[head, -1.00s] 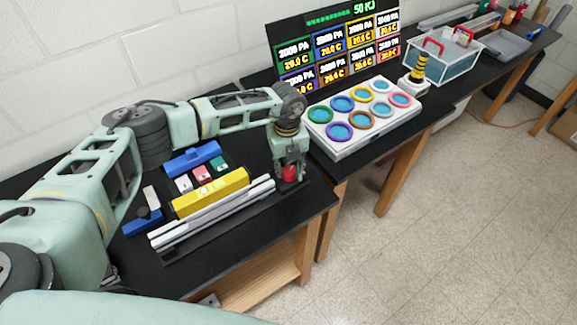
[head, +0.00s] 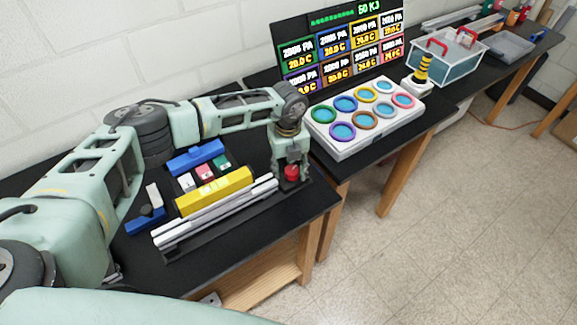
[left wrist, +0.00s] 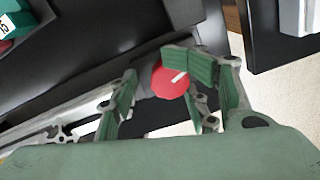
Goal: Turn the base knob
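The red base knob (head: 291,172) is at the right end of the extrusion frame's dark base (head: 235,213), near the table's right edge. My left gripper (head: 291,177) points down over it, with a finger on each side in the head view. In the left wrist view the red knob (left wrist: 170,83) has a white mark on its face. It lies between the open green fingers (left wrist: 158,92), close to the right-hand finger and clear of the left-hand one. Contact with the right-hand finger cannot be told. My right gripper is not in view.
Pale extrusion bars (head: 215,213) and a yellow block (head: 214,192) lie left of the knob. Blue parts (head: 195,157) and small coloured pieces are behind. A white panel with coloured rings (head: 352,145) stands on the adjoining table. A display board (head: 340,45) is behind it.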

